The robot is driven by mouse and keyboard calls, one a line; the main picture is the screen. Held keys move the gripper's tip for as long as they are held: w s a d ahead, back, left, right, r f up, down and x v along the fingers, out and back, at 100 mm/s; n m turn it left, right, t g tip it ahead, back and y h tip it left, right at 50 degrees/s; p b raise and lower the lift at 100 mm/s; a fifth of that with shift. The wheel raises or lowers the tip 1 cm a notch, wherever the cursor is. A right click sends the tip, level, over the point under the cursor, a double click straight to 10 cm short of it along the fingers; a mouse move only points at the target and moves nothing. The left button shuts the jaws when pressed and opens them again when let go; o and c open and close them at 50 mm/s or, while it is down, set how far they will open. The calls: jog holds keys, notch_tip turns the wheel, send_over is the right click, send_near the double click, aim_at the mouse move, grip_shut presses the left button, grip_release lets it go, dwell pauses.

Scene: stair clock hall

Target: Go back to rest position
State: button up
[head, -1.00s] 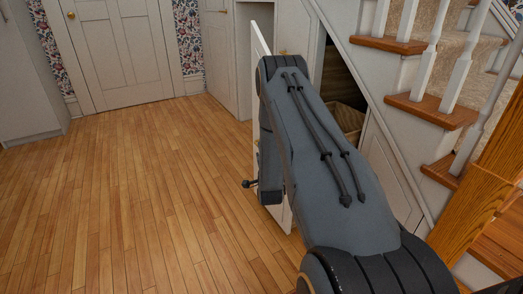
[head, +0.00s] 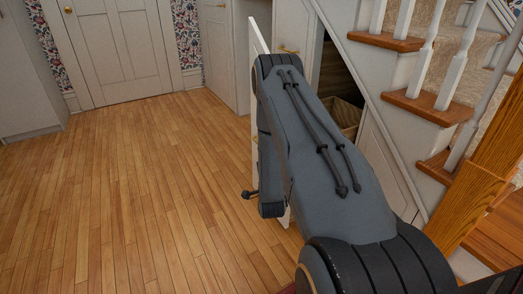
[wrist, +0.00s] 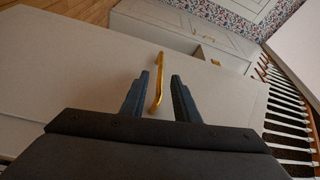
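My gripper (wrist: 160,88) is in the wrist view with its two dark fingers apart. A gold bar handle (wrist: 159,72) on a pale panel (wrist: 80,80) shows between the fingers. I see no finger closed on it, and the exact depth gap is hard to tell. In the head view my arm reaches forward beside an open white door (head: 258,38), seen nearly edge-on. My arm hides much of this door, and the gripper's fingers are not clear there.
A dark opening under the stairs holds a wooden crate (head: 343,114). The staircase (head: 420,105) and wooden newel post (head: 480,190) stand close on the right. Wooden floor (head: 130,190) is clear on the left. A closed white door (head: 115,50) stands at the back.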

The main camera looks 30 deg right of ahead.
jog(key=shift+s+a, duration=0.1)
jog(key=shift+s, duration=0.2)
